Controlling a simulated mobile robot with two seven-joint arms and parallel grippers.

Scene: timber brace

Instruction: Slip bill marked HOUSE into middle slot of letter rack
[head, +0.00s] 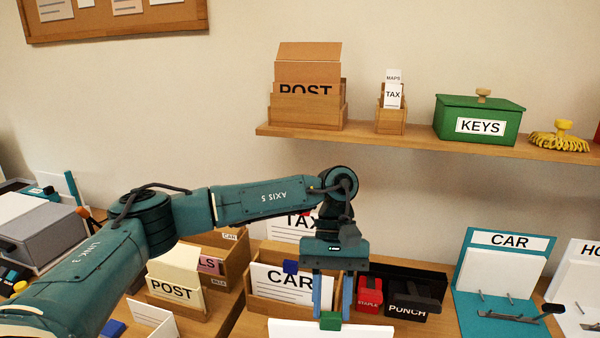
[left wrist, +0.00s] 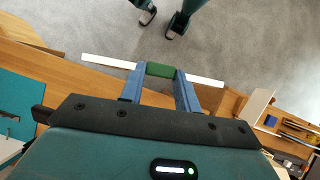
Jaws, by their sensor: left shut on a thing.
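My left gripper (head: 331,312) is shut on the green grip (head: 331,320) of a white bill (head: 300,328). Only the bill's upper edge shows in the head view, at the bottom, and its marking is hidden. In the left wrist view the green grip (left wrist: 160,70) sits between the fingers and the bill (left wrist: 205,80) shows edge-on as a thin white strip. The wooden letter rack (head: 268,303) stands behind the gripper. It holds a CAR bill (head: 272,279) in front and a TAX bill (head: 290,226) behind, partly covered by my arm. My right gripper does not show.
A POST holder (head: 173,290) stands left of the rack. A black tray with a red stapler (head: 369,295) and a punch (head: 408,309) is to the right. A CAR clipboard (head: 505,265) stands farther right. A shelf (head: 400,141) runs above.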

